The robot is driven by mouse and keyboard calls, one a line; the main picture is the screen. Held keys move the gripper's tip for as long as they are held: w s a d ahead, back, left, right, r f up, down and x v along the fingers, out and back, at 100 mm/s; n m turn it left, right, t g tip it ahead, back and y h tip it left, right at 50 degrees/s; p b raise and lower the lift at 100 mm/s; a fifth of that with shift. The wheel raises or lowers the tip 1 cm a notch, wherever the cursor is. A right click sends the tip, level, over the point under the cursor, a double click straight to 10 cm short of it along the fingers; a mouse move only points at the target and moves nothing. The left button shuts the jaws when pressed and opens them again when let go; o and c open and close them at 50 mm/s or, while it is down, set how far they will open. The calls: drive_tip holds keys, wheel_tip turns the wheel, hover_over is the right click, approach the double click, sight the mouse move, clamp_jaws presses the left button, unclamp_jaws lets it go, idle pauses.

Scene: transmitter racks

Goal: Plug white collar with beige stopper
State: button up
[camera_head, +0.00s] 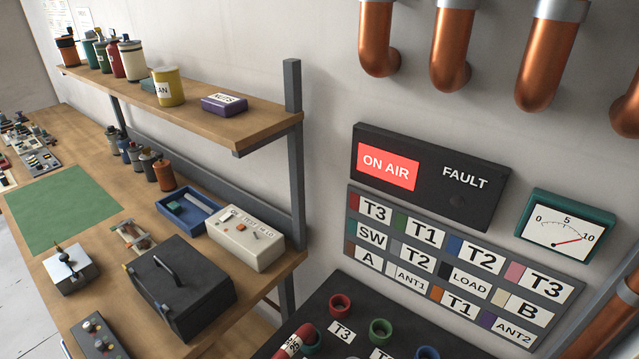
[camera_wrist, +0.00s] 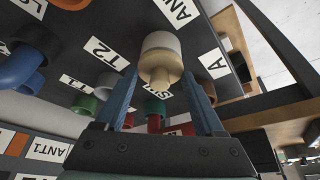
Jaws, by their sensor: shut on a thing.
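In the wrist view, my gripper (camera_wrist: 160,82) has two blue fingers, one on each side of the beige stopper (camera_wrist: 159,68), and is shut on it. The white collar (camera_wrist: 161,41) on the dark panel lies right against the far end of the stopper. The two look lined up, but I cannot tell how deep the stopper sits. The head view shows neither my gripper, the stopper nor the white collar.
Other collars and plugs crowd the dark panel (camera_wrist: 205,35): a blue plug (camera_wrist: 22,68) and a green collar (camera_wrist: 86,104). In the head view, red (camera_head: 340,305) and green (camera_head: 380,330) collars stand below the label board (camera_head: 455,268). A workbench (camera_head: 100,215) is at left.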

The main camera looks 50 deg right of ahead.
drive_tip(key=shift+f, duration=0.3)
drive_tip(key=o, duration=1.3)
drive_tip(key=b+v, duration=0.1)
drive_tip(key=v, duration=1.2)
